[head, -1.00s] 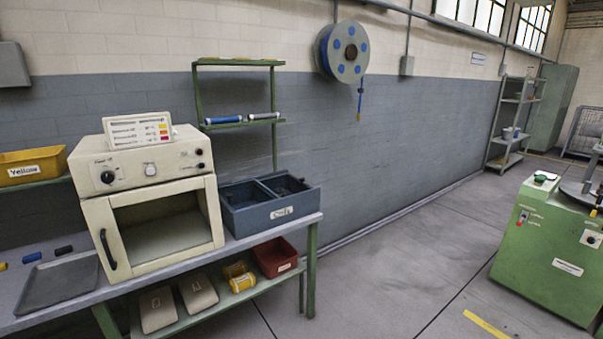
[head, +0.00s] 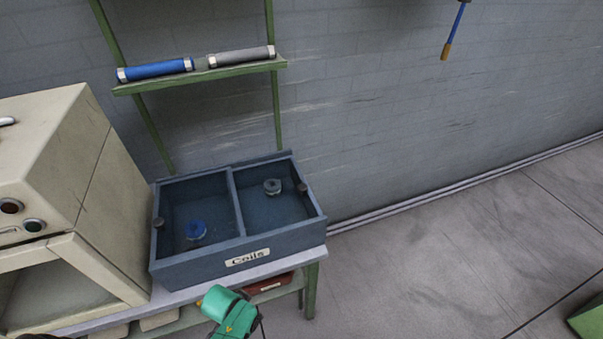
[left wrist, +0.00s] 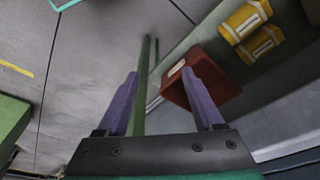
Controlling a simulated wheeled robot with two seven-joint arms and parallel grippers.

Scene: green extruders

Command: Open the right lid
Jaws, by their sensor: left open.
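I cannot make out a lid in either view. Only a corner of a green machine (head: 590,318) shows at the lower right of the head view; its top is out of frame. My left gripper (left wrist: 165,82) is open and empty in the left wrist view, its two purple fingers spread. It is near the green table leg (left wrist: 145,90) and the red bin (left wrist: 190,98), and I cannot tell the exact gap. A green and black part of my arm shows at the bottom of the head view. My right gripper is not in view.

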